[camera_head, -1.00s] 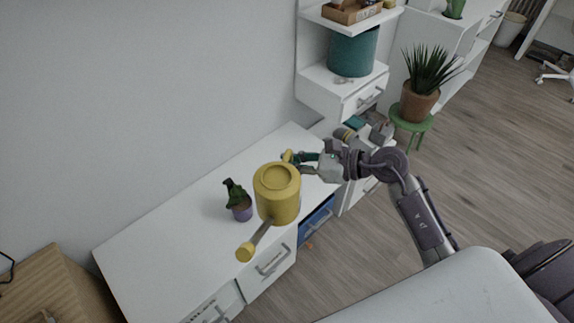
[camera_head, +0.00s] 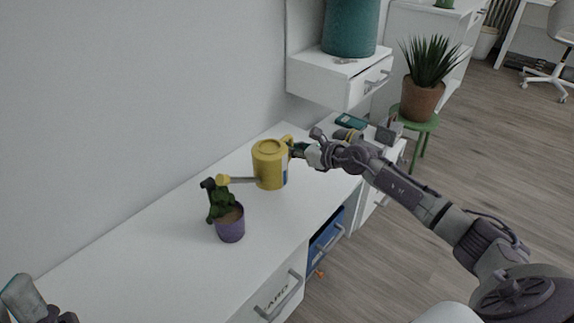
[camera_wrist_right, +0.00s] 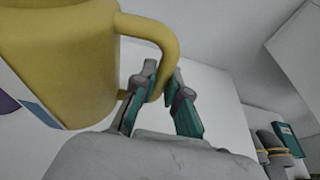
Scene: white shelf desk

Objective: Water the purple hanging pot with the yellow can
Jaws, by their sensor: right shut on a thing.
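The yellow can (camera_head: 268,168) is held by its handle in my right gripper (camera_head: 296,149), to the right of the purple pot. In the right wrist view, the fingers (camera_wrist_right: 162,95) close around the handle of the yellow can (camera_wrist_right: 70,60). Its spout points left, with the tip beside the upper leaves of the green plant. The purple pot (camera_head: 231,229) stands upright on the white desk, not hanging. No water is visible. Part of my left gripper (camera_head: 38,305) shows in the lower left corner; its fingers are not clear.
The white desk top (camera_head: 150,245) is clear around the pot. A wall drawer unit (camera_head: 330,83) with a teal pot (camera_head: 350,28) stands behind. A potted plant (camera_head: 421,98) on a green stool is at the right. Small items lie at the desk's far end.

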